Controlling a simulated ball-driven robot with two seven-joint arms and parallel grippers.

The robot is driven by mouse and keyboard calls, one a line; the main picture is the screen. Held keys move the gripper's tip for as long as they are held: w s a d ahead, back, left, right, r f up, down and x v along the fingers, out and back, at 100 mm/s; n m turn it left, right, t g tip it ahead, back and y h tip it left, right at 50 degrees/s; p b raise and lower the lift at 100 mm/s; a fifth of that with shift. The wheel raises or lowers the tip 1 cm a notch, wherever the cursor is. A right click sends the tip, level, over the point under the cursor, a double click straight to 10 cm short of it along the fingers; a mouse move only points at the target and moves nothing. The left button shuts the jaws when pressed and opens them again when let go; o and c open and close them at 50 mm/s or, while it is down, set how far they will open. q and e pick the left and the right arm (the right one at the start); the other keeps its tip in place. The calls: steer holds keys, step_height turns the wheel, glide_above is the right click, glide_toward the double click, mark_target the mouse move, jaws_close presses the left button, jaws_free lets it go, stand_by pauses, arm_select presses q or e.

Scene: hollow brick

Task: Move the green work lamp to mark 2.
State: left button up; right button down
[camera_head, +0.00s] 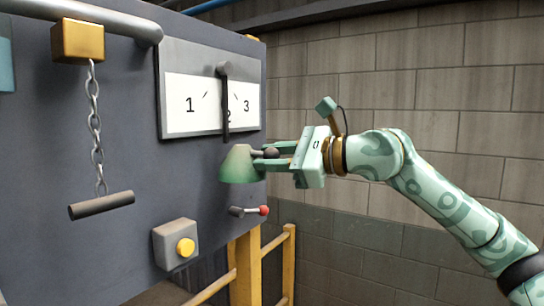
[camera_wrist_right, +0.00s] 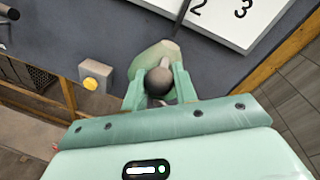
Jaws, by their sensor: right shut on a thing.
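The green work lamp (camera_head: 238,166) is a cone-shaped shade in front of the dark panel, just below the white number plate (camera_head: 188,122). A black bar (camera_head: 225,112) hangs upright over the plate and partly covers mark 2; its lower end is just above the lamp, and I cannot tell whether they are joined. My right gripper (camera_head: 270,157) is shut on the lamp at its dark round knob. In the wrist view the knob (camera_wrist_right: 159,81) sits between both fingers (camera_wrist_right: 158,88), with the green shade (camera_wrist_right: 150,54) behind it. My left gripper is out of view.
A chain with a dark handle (camera_head: 101,205) hangs at the left. Below the lamp are a small red-tipped lever (camera_head: 250,211) and a grey box with a yellow button (camera_head: 185,248). A yellow railing (camera_head: 285,254) stands by the panel's right edge. The block wall is behind.

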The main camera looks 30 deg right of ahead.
steer(key=c, duration=1.1)
jaws_free()
steer(key=shift+c, duration=0.2)
steer(key=shift+s+d+b, duration=0.25)
steer(key=shift+b, duration=0.05)
steer(key=b+v, duration=0.9)
steer(key=v, duration=0.6)
steer(key=shift+s, duration=0.35)
steer(key=shift+d+r, duration=0.1)
steer(key=shift+d, duration=0.05)
